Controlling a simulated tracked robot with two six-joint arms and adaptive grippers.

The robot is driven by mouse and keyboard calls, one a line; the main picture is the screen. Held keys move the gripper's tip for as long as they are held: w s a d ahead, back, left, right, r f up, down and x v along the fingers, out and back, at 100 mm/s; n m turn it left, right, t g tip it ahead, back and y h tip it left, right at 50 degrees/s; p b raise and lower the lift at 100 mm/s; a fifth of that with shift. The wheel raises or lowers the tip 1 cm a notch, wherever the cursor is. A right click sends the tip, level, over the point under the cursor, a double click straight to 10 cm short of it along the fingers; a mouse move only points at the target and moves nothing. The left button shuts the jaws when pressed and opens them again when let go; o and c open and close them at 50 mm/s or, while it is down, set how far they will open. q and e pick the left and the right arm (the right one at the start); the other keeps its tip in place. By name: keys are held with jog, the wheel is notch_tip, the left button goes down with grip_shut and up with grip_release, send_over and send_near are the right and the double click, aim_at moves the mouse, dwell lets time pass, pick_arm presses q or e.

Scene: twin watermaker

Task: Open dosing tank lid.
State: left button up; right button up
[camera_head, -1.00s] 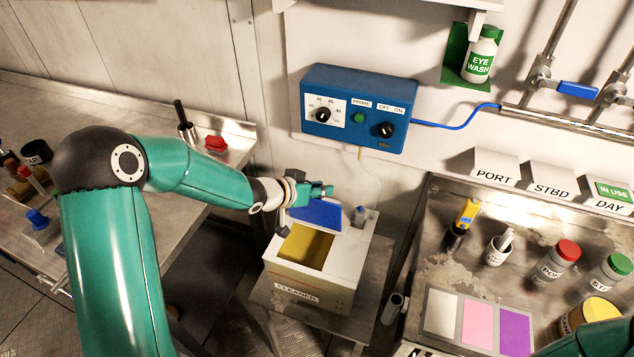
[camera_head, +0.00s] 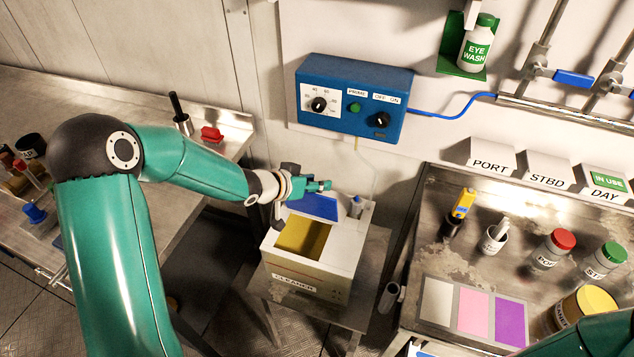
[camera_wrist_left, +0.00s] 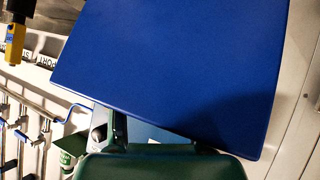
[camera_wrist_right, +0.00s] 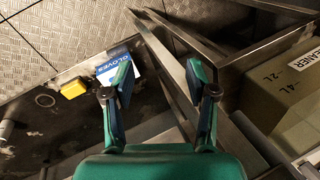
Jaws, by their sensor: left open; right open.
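The dosing tank (camera_head: 310,266) is a white box labelled CLEANER on a small metal stand in the head view. Its blue lid (camera_head: 318,207) stands raised at the back of the opening, and yellowish contents show inside. The lid (camera_wrist_left: 180,70) fills much of the left wrist view. My left gripper (camera_head: 318,186) is at the lid's upper edge, open. The lid hides part of its fingers, so contact cannot be told. My right gripper (camera_wrist_right: 160,85) is open and empty in the right wrist view, with part of the tank (camera_wrist_right: 285,105) to its right.
A blue control box (camera_head: 352,100) hangs on the wall behind the tank. A small bottle (camera_head: 356,206) stands at the tank's back right corner. A metal bench (camera_head: 420,290) with bottles and coloured cards is to the right. Another bench (camera_head: 90,105) lies left.

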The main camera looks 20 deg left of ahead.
pick_arm(q)
jog(key=shift+s+f, duration=0.3)
jog(key=shift+f, duration=0.15)
jog(key=shift+s+a+r, duration=0.2)
jog(key=shift+r, duration=0.05)
jog(key=v, duration=1.1)
jog(key=shift+r, duration=0.45)
jog(key=shift+w, duration=0.15)
